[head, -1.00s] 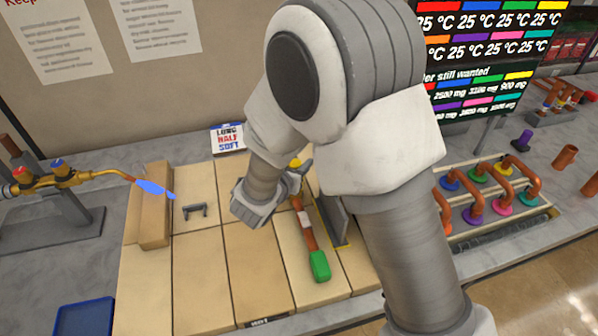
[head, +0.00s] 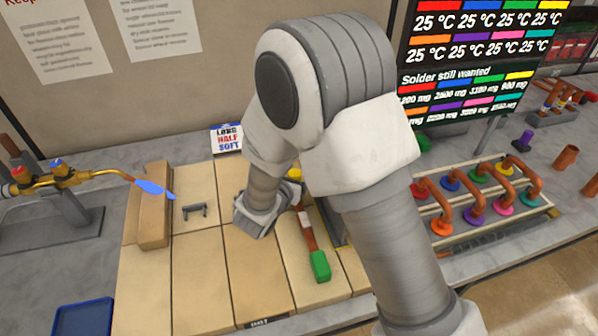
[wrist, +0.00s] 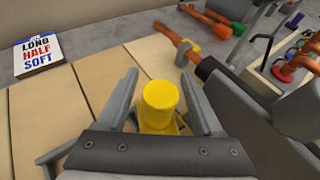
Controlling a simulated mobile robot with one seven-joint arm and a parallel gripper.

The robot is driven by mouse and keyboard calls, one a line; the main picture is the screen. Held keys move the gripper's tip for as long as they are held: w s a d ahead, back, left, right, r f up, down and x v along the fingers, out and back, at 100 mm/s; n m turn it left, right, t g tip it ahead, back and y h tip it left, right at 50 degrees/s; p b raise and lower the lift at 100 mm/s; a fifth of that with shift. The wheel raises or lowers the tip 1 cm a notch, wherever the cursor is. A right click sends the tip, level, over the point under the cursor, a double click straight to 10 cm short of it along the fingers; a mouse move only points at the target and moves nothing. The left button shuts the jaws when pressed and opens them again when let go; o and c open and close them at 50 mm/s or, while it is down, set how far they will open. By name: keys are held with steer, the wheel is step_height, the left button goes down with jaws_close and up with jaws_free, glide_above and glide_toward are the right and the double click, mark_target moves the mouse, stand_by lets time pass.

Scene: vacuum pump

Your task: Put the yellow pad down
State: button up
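The yellow pad (wrist: 160,105) shows in the wrist view as a short yellow cylinder with a wider base, between the fingers of my gripper (wrist: 163,95). The fingers stand apart, with a narrow gap visible on each side of it. In the head view a small part of the yellow pad (head: 295,174) shows beside my arm, over the back of the tan bricks. My gripper (head: 285,195) is low over the bricks there, its fingertips partly hidden by my arm. The underside of the pad is hidden, so its contact with the bricks cannot be seen.
A sign block (head: 227,139) stands behind. A torch (head: 100,176) points in from the left. Copper pipes with coloured rings (head: 475,195) stand at right. The front bricks are mostly clear.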

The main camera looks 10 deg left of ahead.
steer(key=shift+r, duration=0.1)
steer(key=shift+r+p, duration=0.2)
steer(key=shift+p, duration=0.1)
steer(key=v, duration=1.2)
steer(key=shift+b, duration=0.4)
